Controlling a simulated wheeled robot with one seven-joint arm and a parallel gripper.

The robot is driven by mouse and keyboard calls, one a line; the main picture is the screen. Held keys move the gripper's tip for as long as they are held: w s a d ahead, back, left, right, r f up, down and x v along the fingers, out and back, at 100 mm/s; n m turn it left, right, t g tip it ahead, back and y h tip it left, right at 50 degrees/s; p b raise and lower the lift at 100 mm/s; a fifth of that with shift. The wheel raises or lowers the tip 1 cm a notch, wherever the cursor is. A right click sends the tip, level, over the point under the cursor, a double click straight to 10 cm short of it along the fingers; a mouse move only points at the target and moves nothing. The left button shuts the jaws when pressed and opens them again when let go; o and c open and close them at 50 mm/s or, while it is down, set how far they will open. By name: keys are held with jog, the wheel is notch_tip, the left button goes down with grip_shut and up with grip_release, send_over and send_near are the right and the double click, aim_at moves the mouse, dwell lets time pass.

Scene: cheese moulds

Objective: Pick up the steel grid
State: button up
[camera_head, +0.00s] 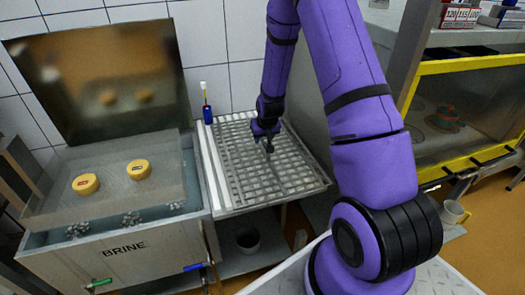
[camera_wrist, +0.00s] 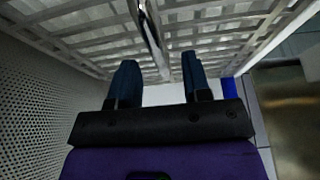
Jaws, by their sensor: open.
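The steel grid (camera_head: 240,180) is a pale metal lattice lying on the draining stand right of the brine tank. It fills the upper part of the wrist view (camera_wrist: 88,38), with a bright bar running through it. My gripper (camera_head: 267,146) is over the grid, right of its middle in the head view. In the wrist view its two dark blue fingers (camera_wrist: 160,75) are spread apart, with the bright bar ending near the gap between them. The jaws hold nothing. I cannot tell whether a fingertip touches the grid.
The brine tank (camera_head: 125,248) stands left, its lid raised, with two yellow cheeses (camera_head: 85,184) (camera_head: 138,169) on top. A blue bottle (camera_head: 208,113) stands behind the grid. A bucket (camera_head: 248,240) sits below. A yellow-framed glass cabinet (camera_head: 465,110) is at right.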

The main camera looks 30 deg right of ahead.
aim_at(263, 140)
jog(key=shift+x, duration=1.8)
jog(key=shift+c, duration=0.2)
grip_shut()
